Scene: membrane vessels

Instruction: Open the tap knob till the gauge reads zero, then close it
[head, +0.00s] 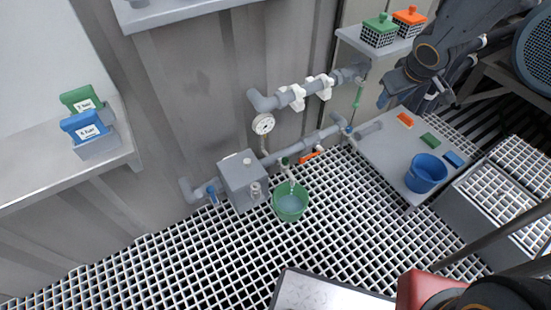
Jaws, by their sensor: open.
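The round white gauge (263,124) is on the grey pipework by the wall. Its needle is too small to read. A small tap with a green knob (285,162) is on the lower pipe, right of and below the gauge. Its spout points down over a green bucket (290,215) on the grating, which holds pale liquid. An orange lever (312,154) is on the pipe just right of the tap. How far the knob is turned cannot be told. My gripper (416,95) is at the upper right, open, well apart from the tap and above the grey bench.
A grey box (240,175) is on the pipe left of the tap. A blue bucket (425,176) and flat coloured pieces are on the grey bench (385,155) at right. Green (379,30) and orange-lidded (408,20) baskets stand on a shelf. The grating (190,255) in front is largely clear.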

